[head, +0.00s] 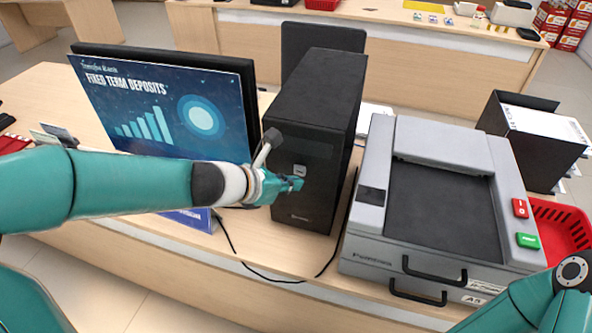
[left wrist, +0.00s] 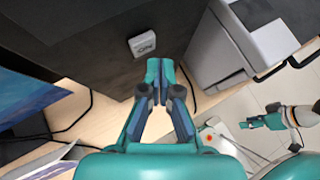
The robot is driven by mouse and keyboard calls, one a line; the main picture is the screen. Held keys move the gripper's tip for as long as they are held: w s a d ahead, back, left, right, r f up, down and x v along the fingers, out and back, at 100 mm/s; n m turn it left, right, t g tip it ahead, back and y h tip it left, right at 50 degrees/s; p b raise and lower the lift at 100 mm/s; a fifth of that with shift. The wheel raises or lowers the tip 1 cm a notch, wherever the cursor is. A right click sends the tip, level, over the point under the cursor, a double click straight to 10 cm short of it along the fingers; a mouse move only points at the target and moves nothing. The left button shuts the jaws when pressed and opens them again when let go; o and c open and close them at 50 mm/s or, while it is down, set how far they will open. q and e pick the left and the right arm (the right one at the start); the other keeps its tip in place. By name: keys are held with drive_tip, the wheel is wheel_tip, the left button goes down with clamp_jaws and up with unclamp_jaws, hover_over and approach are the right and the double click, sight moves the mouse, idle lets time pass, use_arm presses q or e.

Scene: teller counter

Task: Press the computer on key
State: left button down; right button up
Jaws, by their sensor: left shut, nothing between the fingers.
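The computer (head: 318,130) is a black tower standing upright on the counter, with its front face toward me. Its on key (head: 299,170) is a small light square on that face. The key also shows in the left wrist view (left wrist: 142,46), pale with dark lettering. My left gripper (head: 296,184) is shut and empty in front of the tower, its tips just below the key in the head view. In the left wrist view its fingertips (left wrist: 160,68) are together, below and right of the key. I cannot tell whether they touch the tower. My right gripper (left wrist: 246,124) shows small in the left wrist view.
A monitor (head: 170,105) stands left of the tower, behind my left arm. A grey machine (head: 380,240) with red and green buttons stands close on the right. A red basket (head: 545,212) is beyond it. Black cables (head: 270,277) hang over the counter's front edge.

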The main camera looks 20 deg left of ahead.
use_arm(q)
drive_tip(key=shift+w, duration=0.1)
idle(0.4)
drive_tip(key=shift+w, duration=0.3)
drive_tip(key=shift+w+p, duration=0.3)
drive_tip(key=shift+w, duration=0.15)
idle(0.7)
drive_tip(key=shift+s+r, duration=0.1)
drive_tip(key=shift+s+b, duration=0.3)
drive_tip(key=shift+s, duration=0.5)
drive_tip(key=shift+s, duration=0.1)
drive_tip(key=s+b, duration=0.1)
drive_tip(key=s, duration=0.3)
drive_tip(key=shift+s+a, duration=0.1)
drive_tip(key=shift+s, duration=0.3)
